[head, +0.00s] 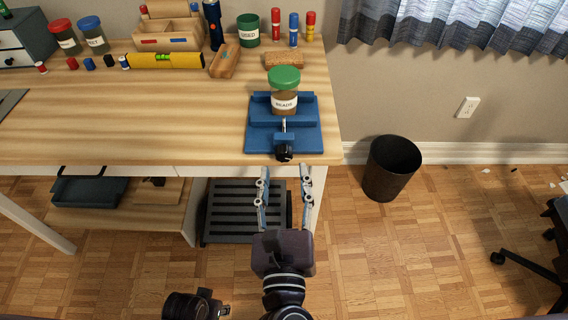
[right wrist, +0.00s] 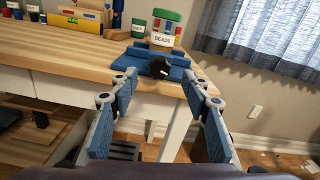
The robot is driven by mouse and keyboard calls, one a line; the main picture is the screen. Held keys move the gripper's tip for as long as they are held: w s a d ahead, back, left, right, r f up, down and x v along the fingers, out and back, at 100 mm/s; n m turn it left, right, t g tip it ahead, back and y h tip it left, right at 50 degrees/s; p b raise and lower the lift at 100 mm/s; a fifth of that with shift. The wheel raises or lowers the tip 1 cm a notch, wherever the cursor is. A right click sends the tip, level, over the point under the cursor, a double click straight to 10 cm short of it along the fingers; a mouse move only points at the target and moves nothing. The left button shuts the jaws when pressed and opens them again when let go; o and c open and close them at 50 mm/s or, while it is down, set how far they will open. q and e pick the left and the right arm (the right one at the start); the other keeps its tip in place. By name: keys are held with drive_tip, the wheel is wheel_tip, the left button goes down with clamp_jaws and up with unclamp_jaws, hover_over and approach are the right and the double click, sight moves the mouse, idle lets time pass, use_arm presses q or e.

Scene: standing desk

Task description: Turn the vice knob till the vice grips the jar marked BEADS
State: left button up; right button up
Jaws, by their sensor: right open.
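The blue vice (head: 258,139) sits at the right front corner of the desk, and its black knob (head: 284,153) faces the front edge. The jar marked BEADS (head: 285,92), with a green lid, stands upright at the vice's jaws; whether both jaws touch it I cannot tell. In the right wrist view the jar (right wrist: 165,28) stands behind the knob (right wrist: 158,67). My right gripper (head: 284,172) is open and empty just in front of the desk edge, its fingers pointing at the knob and apart from it.
A wooden block (head: 284,61), a green USED pot (head: 248,30) and several small bottles stand behind the vice. A yellow level (head: 165,61) lies to the left. The desk's middle (head: 150,115) is clear. A black bin (head: 391,168) stands on the floor at right.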

sight(284, 158)
drive_tip(key=shift+w, duration=1.9)
use_arm(q)
drive_tip(key=shift+w+r, duration=0.15)
drive_tip(key=shift+r, duration=0.2)
use_arm(e)
drive_tip(key=c, duration=1.1)
